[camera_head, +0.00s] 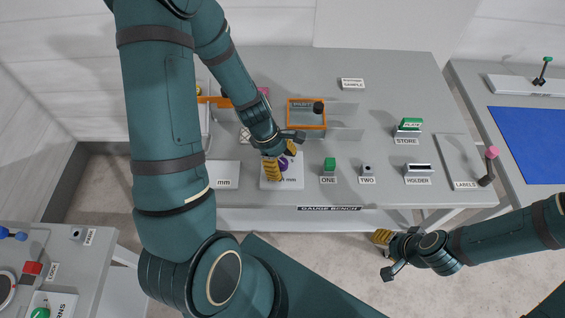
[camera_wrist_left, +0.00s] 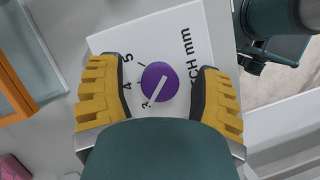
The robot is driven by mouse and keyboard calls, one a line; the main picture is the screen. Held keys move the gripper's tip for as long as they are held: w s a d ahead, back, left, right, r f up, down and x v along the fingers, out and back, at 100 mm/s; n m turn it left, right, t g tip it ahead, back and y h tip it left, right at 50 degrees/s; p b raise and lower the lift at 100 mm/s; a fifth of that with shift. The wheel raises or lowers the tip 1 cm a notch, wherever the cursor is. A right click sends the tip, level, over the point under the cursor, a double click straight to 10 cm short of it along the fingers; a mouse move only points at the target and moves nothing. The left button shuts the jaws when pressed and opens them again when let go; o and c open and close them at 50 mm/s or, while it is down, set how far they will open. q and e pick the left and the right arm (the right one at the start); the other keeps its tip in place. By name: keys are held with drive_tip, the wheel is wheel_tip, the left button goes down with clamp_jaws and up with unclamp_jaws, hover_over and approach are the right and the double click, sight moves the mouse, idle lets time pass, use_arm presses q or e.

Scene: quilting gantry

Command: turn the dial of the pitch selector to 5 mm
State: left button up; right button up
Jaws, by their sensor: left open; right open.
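The pitch selector is a white plate (camera_head: 294,182) on the grey bench. Its round purple dial (camera_head: 284,162) is partly hidden by my left gripper (camera_head: 281,159). In the left wrist view the dial (camera_wrist_left: 163,79) has a white pointer line whose end is by the mark 3. The marks 4 and 5 (camera_wrist_left: 128,58) run up the left side. My left gripper (camera_wrist_left: 157,78) is open, with one yellow finger on each side of the dial and a visible gap to it. My right gripper (camera_head: 386,254) is open and empty, in front of the bench.
A holder (camera_head: 418,169) and a pink-knobbed lever (camera_head: 491,153) are further right. Open floor lies in front of the bench.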

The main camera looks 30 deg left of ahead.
use_arm(q)
clamp_jaws()
idle(0.4)
drive_tip(key=m+g+p, duration=0.1)
drive_tip(key=m+p, duration=0.1)
drive_tip(key=m, duration=0.1)
drive_tip(key=shift+m+g, duration=0.3)
drive_tip(key=shift+m, duration=0.1)
drive_tip(key=m, duration=0.2)
drive_tip(key=m+g+p, duration=0.1)
drive_tip(key=m, duration=0.1)
drive_tip(key=shift+m+g+y, duration=0.3)
drive_tip(key=m+g+y, duration=0.1)
drive_tip(key=m, duration=0.3)
drive_tip(key=shift+s+p, duration=0.1)
drive_tip(key=shift+p, duration=0.3)
drive_tip(key=m+y, duration=0.1)
drive_tip(key=m, duration=0.1)
drive_tip(key=m+y, duration=0.1)
drive_tip(key=m, duration=0.2)
drive_tip(key=shift+g, duration=0.4)
drive_tip(key=shift+m, duration=0.4)
